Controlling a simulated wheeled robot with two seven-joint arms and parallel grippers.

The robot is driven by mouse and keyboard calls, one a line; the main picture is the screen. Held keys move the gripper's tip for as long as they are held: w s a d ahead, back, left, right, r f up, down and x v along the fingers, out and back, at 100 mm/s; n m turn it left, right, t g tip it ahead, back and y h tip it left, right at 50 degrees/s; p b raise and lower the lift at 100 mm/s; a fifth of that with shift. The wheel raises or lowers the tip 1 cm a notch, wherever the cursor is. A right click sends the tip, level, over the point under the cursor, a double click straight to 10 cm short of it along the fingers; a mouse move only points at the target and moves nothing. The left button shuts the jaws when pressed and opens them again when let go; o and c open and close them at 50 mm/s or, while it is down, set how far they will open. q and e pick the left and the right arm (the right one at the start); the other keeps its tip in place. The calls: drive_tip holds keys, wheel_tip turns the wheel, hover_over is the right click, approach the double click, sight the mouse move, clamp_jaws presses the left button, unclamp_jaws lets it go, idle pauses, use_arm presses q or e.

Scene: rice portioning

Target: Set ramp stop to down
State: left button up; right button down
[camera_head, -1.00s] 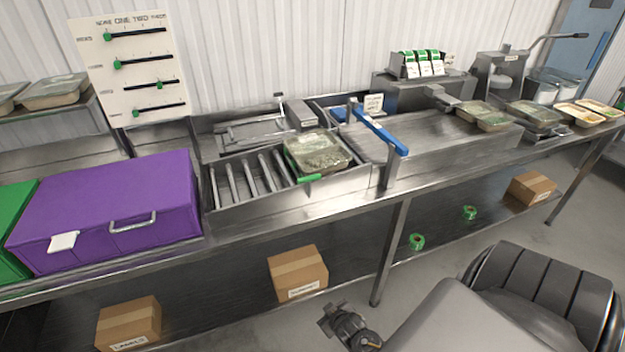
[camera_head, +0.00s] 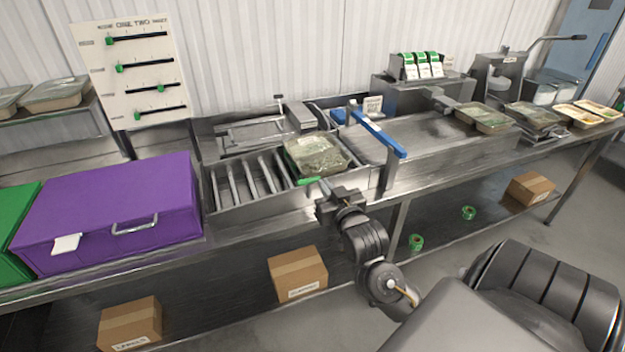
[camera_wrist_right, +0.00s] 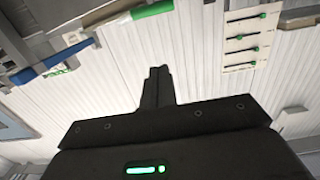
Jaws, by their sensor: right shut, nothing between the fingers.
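A short green handle (camera_head: 309,181) sticks out at the front edge of the roller ramp (camera_head: 228,202), just below a filled, film-covered tray (camera_head: 318,155). I take this handle to be the ramp stop; its exact setting is hard to tell. The green handle also shows at the top of the right wrist view (camera_wrist_right: 152,10). My right gripper (camera_head: 325,187) is shut and empty, close to the handle's right end; I cannot tell whether they touch. Its closed fingers show in the right wrist view (camera_wrist_right: 158,74). My left gripper is out of view.
A blue bar (camera_head: 376,134) stands across the belt to the right of the ramp. A purple box (camera_head: 110,210) sits on the bench at left. A board with green sliders (camera_head: 135,70) hangs behind. Cardboard boxes (camera_head: 298,274) rest on the lower shelf.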

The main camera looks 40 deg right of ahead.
drive_tip(key=w+d+f+p, duration=0.3)
drive_tip(key=w+f, duration=0.1)
drive_tip(key=w, duration=0.4)
drive_tip(key=shift+w+f, duration=0.2)
drive_tip(key=shift+w, duration=0.05)
